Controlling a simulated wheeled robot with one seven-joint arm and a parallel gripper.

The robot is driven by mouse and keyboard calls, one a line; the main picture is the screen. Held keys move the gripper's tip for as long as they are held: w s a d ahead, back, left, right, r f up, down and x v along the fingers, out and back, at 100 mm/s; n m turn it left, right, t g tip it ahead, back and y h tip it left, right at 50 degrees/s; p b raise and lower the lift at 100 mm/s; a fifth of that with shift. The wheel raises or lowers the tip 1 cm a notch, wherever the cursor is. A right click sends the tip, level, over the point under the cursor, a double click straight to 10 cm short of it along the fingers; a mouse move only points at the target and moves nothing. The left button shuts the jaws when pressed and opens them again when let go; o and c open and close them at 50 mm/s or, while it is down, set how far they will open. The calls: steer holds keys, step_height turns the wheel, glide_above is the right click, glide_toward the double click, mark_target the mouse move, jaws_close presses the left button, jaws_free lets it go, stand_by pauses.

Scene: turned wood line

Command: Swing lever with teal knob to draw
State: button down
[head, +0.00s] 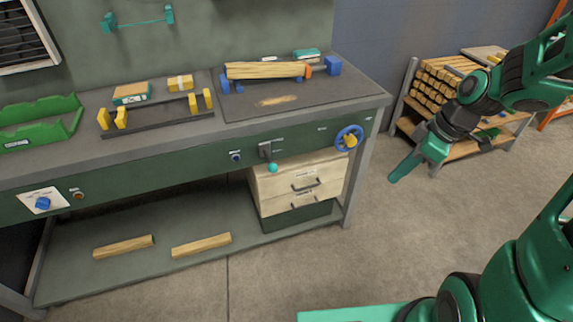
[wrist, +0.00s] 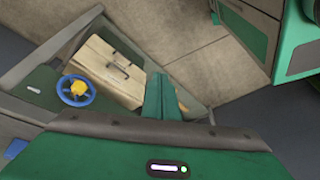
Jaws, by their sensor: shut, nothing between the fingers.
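The lever with a teal knob (head: 272,168) is on the green front panel of the workbench in the head view. Its grey plate (head: 265,150) sits just above the knob, and the lever hangs downward. Small labels beside the plate are too small to read. My gripper (head: 398,174) is right of the bench in the head view, over open floor and well apart from the lever. Its fingers are shut and empty; they also show in the wrist view (wrist: 161,92). I cannot make out the lever in the wrist view.
A blue handwheel with a yellow hub (head: 348,138) is right of the lever; it also shows in the wrist view (wrist: 76,91). A wooden drawer unit (head: 300,187) stands under the bench. A rack of wood blanks (head: 440,92) is at the back right. Floor before the bench is clear.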

steer(key=w+a+f+n+y, duration=0.3)
steer(key=w+a+n+y, duration=0.1)
steer(key=w+a+n, duration=0.35)
steer(key=n+t+y, duration=0.2)
steer(key=n+y, duration=0.1)
steer(key=n, duration=0.3)
glide_toward(277, 167)
steer(key=x, duration=0.6)
steer(key=shift+w+a+f, duration=0.15)
steer(key=shift+f, duration=0.1)
